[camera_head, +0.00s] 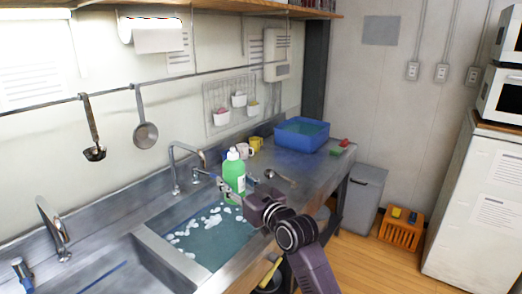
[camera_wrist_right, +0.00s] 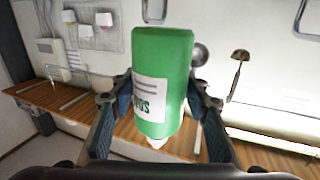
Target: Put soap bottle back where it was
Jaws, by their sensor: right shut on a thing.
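The soap bottle (camera_head: 234,172) is green with a white cap and a white label. My right gripper (camera_head: 239,187) is shut on it and holds it upright over the right part of the sink. In the right wrist view the green bottle (camera_wrist_right: 162,65) sits between the two fingers of the gripper (camera_wrist_right: 160,115), and the picture is upside down. The sink basin (camera_head: 160,243) below holds water with white foam. Whether the bottle's base touches anything is hard to tell. My left gripper is not in view.
A faucet (camera_head: 187,165) stands left of the bottle. Behind it on the counter are a yellow mug (camera_head: 257,143), a pale mug (camera_head: 243,151) and a blue tub (camera_head: 301,136). A ladle (camera_head: 278,176) lies on the counter to the right. Some counter before the tub is clear.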

